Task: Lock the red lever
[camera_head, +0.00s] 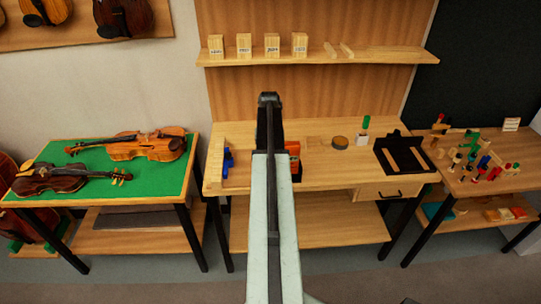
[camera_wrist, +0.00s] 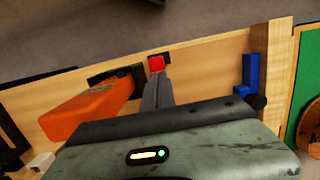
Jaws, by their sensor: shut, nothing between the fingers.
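A small bright red piece (camera_wrist: 156,63) shows right at the tip of my gripper in the wrist view. I take it for the red lever; its lower part is hidden behind my fingers. Dark fittings (camera_wrist: 130,75) lie just left of it on the wooden bench. My gripper (camera_wrist: 155,82) is shut and empty, its fingers pointing at the red piece. I cannot tell whether they touch it. In the head view my gripper (camera_head: 268,98) stands in front of the bench (camera_head: 325,178), and my arm hides part of it. An orange-red part (camera_head: 293,148) shows just right of my arm.
A large orange block (camera_wrist: 90,112) is close on the left in the wrist view. A blue fitting (camera_wrist: 250,75) is on the right near a wooden upright (camera_wrist: 279,50). A black tray (camera_head: 405,155) lies on the bench's right side. A table with violins (camera_head: 60,149) stands left.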

